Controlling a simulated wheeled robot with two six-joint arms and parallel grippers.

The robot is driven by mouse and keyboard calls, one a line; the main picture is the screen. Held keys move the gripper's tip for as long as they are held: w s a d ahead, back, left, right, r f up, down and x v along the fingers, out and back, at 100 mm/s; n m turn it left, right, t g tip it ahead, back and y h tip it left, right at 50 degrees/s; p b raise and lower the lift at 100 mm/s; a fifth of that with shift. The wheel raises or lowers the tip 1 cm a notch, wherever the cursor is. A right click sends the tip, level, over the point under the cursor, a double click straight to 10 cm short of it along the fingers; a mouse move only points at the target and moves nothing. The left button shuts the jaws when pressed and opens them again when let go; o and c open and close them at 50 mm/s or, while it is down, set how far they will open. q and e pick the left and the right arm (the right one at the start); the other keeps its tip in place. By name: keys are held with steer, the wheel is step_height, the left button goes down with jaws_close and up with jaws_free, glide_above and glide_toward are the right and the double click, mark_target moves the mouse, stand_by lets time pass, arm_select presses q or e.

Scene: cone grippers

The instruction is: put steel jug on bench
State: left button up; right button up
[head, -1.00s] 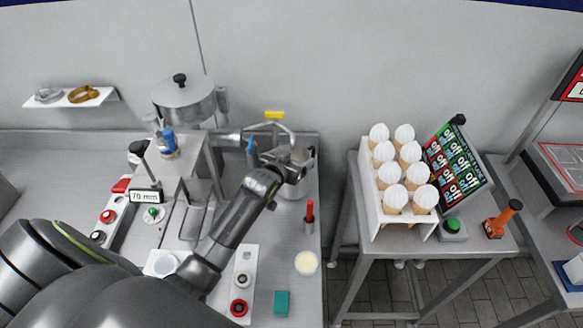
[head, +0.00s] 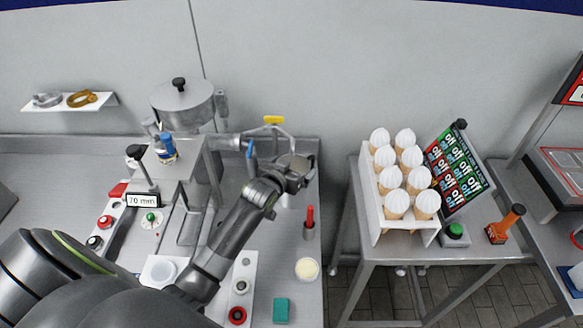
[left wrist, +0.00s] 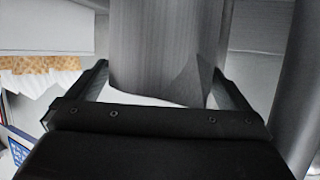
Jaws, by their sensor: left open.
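My left gripper (head: 296,172) is over the right part of the steel bench (head: 50,190), by its back right edge. The steel jug is almost wholly hidden behind the gripper in the head view; only a sliver of pale metal (head: 288,201) shows below it. In the left wrist view a grey brushed-metal body, apparently the jug (left wrist: 165,45), stands between the two open fingers of my left gripper (left wrist: 158,88). I cannot tell whether the fingers touch it. My right gripper is not in view.
A machine with a lidded steel hopper (head: 183,103) stands left of the gripper. A red-handled tool in a cup (head: 309,222), a cream-coloured round dish (head: 307,269) and a green block (head: 281,310) are nearer. A cone rack (head: 371,205) stands on the right table, across a gap.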

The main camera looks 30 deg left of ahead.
arm_select(q)
steer(key=p+v, duration=0.7)
steer(key=v, duration=0.5)
steer(key=shift+p, duration=0.4)
